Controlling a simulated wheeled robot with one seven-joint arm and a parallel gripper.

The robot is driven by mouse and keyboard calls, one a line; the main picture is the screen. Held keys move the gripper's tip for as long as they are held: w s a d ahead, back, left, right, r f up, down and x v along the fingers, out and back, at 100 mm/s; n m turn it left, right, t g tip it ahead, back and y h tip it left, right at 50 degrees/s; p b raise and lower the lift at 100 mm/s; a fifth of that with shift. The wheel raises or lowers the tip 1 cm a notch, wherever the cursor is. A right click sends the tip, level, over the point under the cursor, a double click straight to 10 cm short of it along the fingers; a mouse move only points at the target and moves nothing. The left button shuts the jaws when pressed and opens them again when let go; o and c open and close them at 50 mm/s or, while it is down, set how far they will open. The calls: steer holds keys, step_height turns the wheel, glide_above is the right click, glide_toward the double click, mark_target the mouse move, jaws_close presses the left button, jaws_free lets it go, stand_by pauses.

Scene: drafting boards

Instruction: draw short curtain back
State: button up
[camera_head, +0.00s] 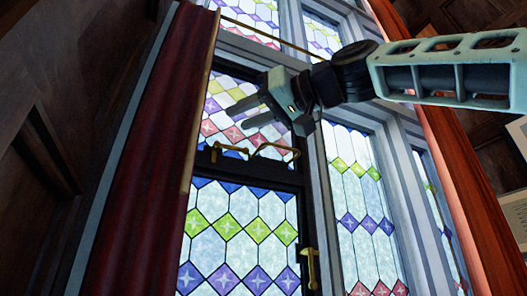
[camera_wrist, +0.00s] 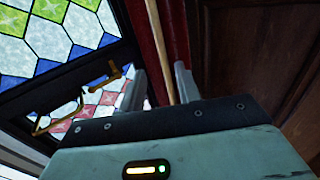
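A dark red curtain (camera_head: 150,150) with a tan edge hangs at the left of the window in the head view. It also shows in the wrist view (camera_wrist: 145,32). I cannot tell from its length whether it is the short one. My gripper (camera_head: 238,114) is in front of the window, just right of the curtain's edge, with its fingers pointing left toward it. The two fingers are apart. In the wrist view, my gripper (camera_wrist: 158,82) has the curtain's tan edge (camera_wrist: 172,45) showing between its fingers. I see no grip on the cloth, and contact is unclear.
A stained-glass window (camera_head: 240,225) has brass handles (camera_head: 275,150) below my gripper and a brass latch (camera_head: 310,265) lower down. A thin brass rod (camera_head: 265,35) crosses above. A red-orange hanging or post (camera_head: 455,160) stands at the right. Dark wood panels (camera_head: 50,120) line the left.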

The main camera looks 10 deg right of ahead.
steer(key=shift+b+v, duration=0.4)
steer(key=shift+v, duration=1.4)
